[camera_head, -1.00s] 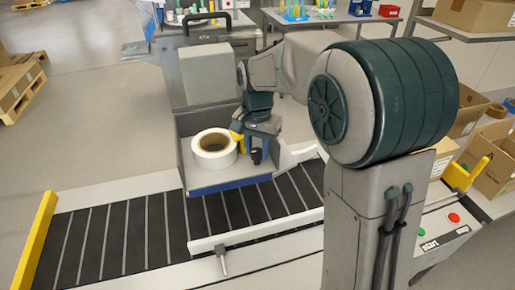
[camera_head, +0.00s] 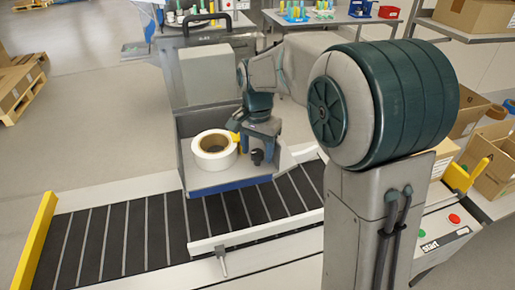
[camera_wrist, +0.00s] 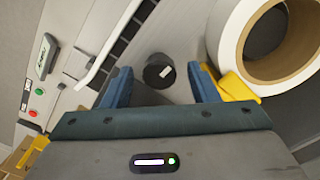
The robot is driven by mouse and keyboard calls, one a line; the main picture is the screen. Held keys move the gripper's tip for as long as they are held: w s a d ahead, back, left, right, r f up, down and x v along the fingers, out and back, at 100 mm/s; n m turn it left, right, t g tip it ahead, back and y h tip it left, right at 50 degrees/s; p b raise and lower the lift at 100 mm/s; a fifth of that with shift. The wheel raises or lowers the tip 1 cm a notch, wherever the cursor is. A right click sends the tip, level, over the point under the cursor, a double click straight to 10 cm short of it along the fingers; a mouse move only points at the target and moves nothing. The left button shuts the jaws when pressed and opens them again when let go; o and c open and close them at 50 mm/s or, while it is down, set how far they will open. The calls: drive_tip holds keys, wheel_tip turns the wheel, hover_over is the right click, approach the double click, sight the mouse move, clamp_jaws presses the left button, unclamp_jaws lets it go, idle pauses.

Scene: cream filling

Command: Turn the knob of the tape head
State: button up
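The tape head (camera_head: 232,180) is an open grey housing above the conveyor, with a white tape roll (camera_head: 228,155) inside it. The black knob (camera_head: 257,156) stands on the head, to the right of the roll. In the wrist view the round knob (camera_wrist: 159,71) has a light mark on its face and lies ahead of and between my two blue fingers. My gripper (camera_wrist: 160,88) is open, with a clear gap on both sides of the knob, and holds nothing. The roll (camera_wrist: 270,40) also shows at the wrist view's upper right.
A yellow part (camera_wrist: 237,88) sits beside the roll, close to my right-hand finger. The dark conveyor (camera_head: 110,235) with its rails runs below the head. A control panel with a red button (camera_head: 454,218) stands at the right.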

sight(257, 152)
wheel_tip(257, 152, up, 14)
drive_tip(key=shift+b, duration=0.35)
drive_tip(key=shift+f, duration=0.1)
idle(0.4)
drive_tip(key=s+d+f+n+t, duration=0.1)
drive_tip(key=s+d+f+n, duration=0.2)
drive_tip(key=s, duration=0.7)
drive_tip(key=s+d+f+n+t, duration=0.2)
drive_tip(key=s+d+f+n, duration=0.2)
drive_tip(key=s+f, duration=0.5)
drive_tip(key=s+d, duration=0.2)
drive_tip(key=shift+d+f, duration=0.25)
drive_tip(key=shift+d, duration=0.1)
